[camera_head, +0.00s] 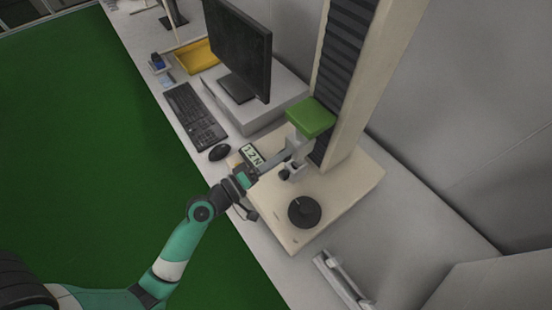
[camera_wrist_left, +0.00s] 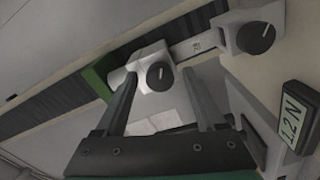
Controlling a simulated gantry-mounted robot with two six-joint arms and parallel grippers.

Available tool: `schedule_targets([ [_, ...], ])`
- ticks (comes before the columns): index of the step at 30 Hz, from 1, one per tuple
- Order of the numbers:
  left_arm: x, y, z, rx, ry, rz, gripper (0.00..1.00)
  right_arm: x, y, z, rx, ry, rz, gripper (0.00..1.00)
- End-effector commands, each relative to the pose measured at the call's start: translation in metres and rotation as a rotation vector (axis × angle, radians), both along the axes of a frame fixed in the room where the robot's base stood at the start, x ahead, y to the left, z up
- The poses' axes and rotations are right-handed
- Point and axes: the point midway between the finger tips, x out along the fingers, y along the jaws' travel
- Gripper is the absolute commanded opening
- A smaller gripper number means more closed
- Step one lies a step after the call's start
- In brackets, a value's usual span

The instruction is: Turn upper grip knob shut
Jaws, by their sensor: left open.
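The testing machine's upper grip knob (camera_wrist_left: 160,76) is a round black knob with a pale line on its face, on a grey grip beside a green block (camera_head: 310,117). My left gripper (camera_head: 280,158) reaches in from the left in front of the machine. In the left wrist view its two fingers (camera_wrist_left: 159,80) are open, one on each side of the upper knob. I cannot tell if they touch it. A second black knob (camera_wrist_left: 255,38) sits on the lower grip; it also shows in the head view (camera_head: 284,175). My right gripper is not in view.
A "1.2 N" display (camera_head: 251,155) is close beside my left gripper. The machine's column (camera_head: 365,80) rises behind the grips. A black dial (camera_head: 304,211) is on the cream base. A monitor (camera_head: 240,50), keyboard (camera_head: 195,116) and mouse (camera_head: 220,152) stand farther back.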

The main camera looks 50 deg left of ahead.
Motion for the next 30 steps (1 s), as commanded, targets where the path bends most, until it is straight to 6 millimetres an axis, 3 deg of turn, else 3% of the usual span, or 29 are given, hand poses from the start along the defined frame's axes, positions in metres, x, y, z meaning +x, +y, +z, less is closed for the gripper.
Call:
schedule_targets([
  [5, -0.003, 0.000, -0.001, -0.001, 0.001, 0.000, 0.72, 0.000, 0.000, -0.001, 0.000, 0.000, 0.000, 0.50],
  [8, -0.014, 0.002, -0.002, -0.002, 0.002, 0.003, 0.72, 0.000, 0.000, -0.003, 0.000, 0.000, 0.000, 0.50],
  [18, -0.093, 0.006, -0.003, -0.002, 0.002, 0.008, 0.72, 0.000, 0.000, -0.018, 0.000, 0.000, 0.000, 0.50],
  [21, -0.106, 0.008, -0.002, -0.002, 0.002, 0.006, 0.72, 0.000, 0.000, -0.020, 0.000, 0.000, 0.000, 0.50],
  [30, -0.116, 0.006, 0.000, 0.000, -0.001, 0.000, 0.72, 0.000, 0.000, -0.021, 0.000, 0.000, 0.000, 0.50],
])
